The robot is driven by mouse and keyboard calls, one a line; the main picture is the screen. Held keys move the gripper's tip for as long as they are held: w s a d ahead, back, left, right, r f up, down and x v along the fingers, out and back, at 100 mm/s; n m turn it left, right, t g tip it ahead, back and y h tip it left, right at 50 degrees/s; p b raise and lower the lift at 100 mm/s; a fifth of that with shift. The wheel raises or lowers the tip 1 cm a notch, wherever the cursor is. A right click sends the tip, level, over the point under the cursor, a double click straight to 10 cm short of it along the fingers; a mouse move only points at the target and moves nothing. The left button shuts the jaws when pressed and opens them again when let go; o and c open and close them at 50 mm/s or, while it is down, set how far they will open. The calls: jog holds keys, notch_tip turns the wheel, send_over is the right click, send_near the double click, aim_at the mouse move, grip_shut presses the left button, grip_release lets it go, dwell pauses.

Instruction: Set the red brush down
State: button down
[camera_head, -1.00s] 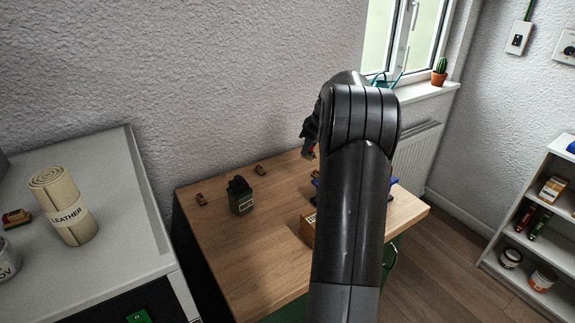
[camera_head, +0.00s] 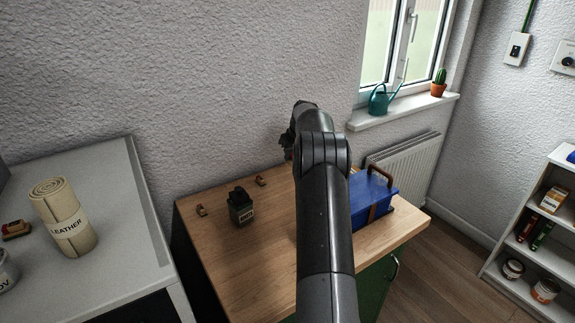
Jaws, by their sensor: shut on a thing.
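My gripper (camera_head: 287,146) is at the far side of the wooden table, near the wall, seen small and partly behind my own arm. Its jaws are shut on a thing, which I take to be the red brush. The brush itself is hidden now, and only a small reddish bit showed at the jaws earlier. The wooden table (camera_head: 250,270) is below the gripper. I cannot tell the height of the gripper above it.
A leather roll (camera_head: 62,217) and a red-brown piece (camera_head: 16,230) are on the grey counter (camera_head: 105,190). The table's front left is clear.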

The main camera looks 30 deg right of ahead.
jog(key=shift+w+a+f, duration=0.4)
jog(key=shift+w+f, duration=0.05)
jog(key=shift+w, duration=0.2)
jog(key=shift+f, duration=1.95)
jog(key=shift+f, duration=0.1)
jog(key=c, duration=1.3)
grip_release()
jog(key=shift+f, duration=0.1)
jog(key=shift+c, duration=0.2)
